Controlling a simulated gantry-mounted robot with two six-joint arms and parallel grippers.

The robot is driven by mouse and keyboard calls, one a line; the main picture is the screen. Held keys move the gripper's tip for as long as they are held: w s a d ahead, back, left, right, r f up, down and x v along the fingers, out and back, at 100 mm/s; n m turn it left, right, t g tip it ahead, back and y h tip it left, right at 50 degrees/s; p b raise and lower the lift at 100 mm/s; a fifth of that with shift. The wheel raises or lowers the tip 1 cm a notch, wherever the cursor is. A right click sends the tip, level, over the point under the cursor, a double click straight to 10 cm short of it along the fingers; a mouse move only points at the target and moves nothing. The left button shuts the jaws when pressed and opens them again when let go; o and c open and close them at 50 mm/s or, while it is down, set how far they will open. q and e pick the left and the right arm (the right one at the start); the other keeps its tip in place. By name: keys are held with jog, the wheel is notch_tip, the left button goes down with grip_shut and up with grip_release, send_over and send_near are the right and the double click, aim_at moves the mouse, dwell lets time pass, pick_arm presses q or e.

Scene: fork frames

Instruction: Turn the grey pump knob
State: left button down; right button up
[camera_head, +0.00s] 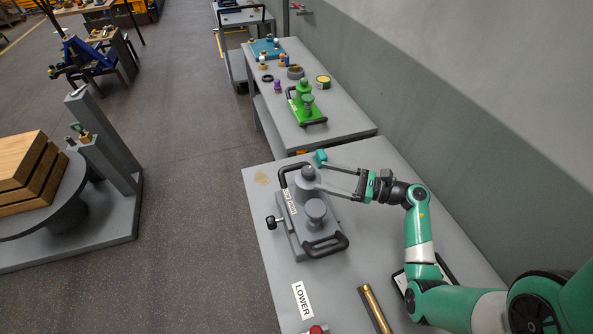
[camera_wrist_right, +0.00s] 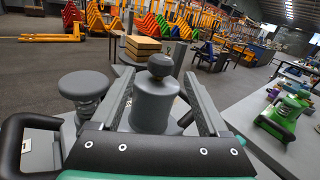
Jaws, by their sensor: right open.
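The grey pump (camera_head: 308,238) stands on the grey table, with black handles at its two ends. At its far end is a cylinder (camera_head: 307,187) topped by a round dark grey knob (camera_head: 307,172). My right gripper (camera_head: 319,173) is open and comes in from the right at the knob. In the right wrist view, the knob (camera_wrist_right: 160,66) stands between the two spread fingers, with a gap on each side; I cannot tell whether the tips reach past it. A flat grey disc (camera_wrist_right: 84,84) on the pump stands left of the fingers. My left gripper is not in view.
A black side knob (camera_head: 272,222) sticks out from the pump's left. A LOWER label (camera_head: 302,300) and a brass rod (camera_head: 375,309) lie nearer. A green pump (camera_head: 305,104) stands on the table behind. A grey wall runs along the right.

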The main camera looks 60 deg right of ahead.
aim_at(296, 175)
jog(key=w, duration=0.3)
jog(key=w+a, duration=0.1)
jog(key=w, duration=0.5)
jog(key=shift+a, duration=0.2)
grip_shut()
jog(key=shift+b, duration=0.3)
